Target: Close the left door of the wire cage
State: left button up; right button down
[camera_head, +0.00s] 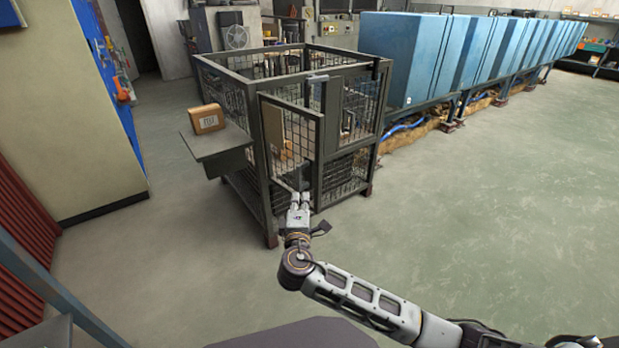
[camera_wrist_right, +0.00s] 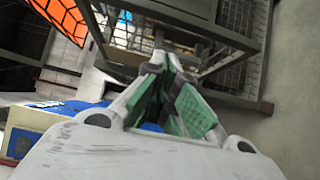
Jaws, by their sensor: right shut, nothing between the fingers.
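The wire cage (camera_head: 266,195) is a dark metal frame with mesh walls, left of the middle in the head view. Its left door (camera_head: 301,130) is a mesh panel standing partly open, its free edge swung outward toward me. The right door (camera_head: 359,103) looks closed. My right gripper (camera_head: 299,196) is shut and empty, low at the front by the left door's lower free corner. I cannot tell whether it touches the door. In the right wrist view its fingers (camera_wrist_right: 158,62) are together, with cage mesh behind. My left gripper is not in view.
A side shelf (camera_head: 225,160) juts from the cage's left, with a small brown box (camera_head: 206,118) on it. A larger box (camera_head: 274,130) shows inside the cage. Blue cabinets (camera_head: 415,55) run along the back right. The floor at right is clear.

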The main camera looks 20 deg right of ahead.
aim_at(312, 175)
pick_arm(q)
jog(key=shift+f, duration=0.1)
pick_arm(e)
jog(key=shift+w+d, duration=0.1)
jog(key=shift+w, duration=0.1)
pick_arm(q)
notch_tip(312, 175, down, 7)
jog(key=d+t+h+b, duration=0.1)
jog(key=b, duration=0.3)
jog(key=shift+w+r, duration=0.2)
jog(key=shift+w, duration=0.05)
pick_arm(e)
jog(key=d+x, duration=0.2)
jog(key=x, duration=1)
jog(key=shift+s+d, duration=0.2)
jog(key=shift+d, duration=0.25)
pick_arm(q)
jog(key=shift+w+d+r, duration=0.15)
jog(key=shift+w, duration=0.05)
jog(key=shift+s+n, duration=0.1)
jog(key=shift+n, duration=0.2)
pick_arm(e)
jog(key=shift+d, duration=0.1)
